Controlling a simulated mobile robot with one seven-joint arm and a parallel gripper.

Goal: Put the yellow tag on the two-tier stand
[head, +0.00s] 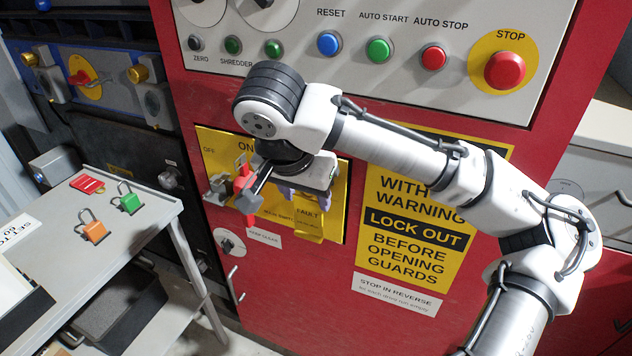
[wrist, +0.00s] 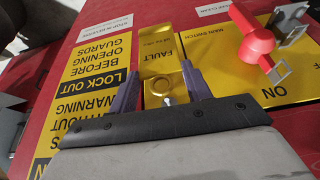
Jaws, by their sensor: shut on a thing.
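The yellow tag (head: 308,230), marked FAULT, is in front of the red cabinet's yellow switch plate. In the wrist view the tag (wrist: 160,62) lies between my two purple fingers. My gripper (head: 306,198) is shut on it; the fingers (wrist: 160,90) flank its near end, where a round metal ring shows. I cannot tell whether the tag still touches the plate. The grey two-tier stand (head: 130,238) is at the left in the head view, apart from my gripper. Its lower tier is partly hidden.
On the stand's top lie a red tag (head: 87,184), a green padlock (head: 130,203) and an orange padlock (head: 95,231). A dark bin (head: 120,305) is below. A red switch handle (head: 246,190) juts out left of my gripper. The stand's top has bare room.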

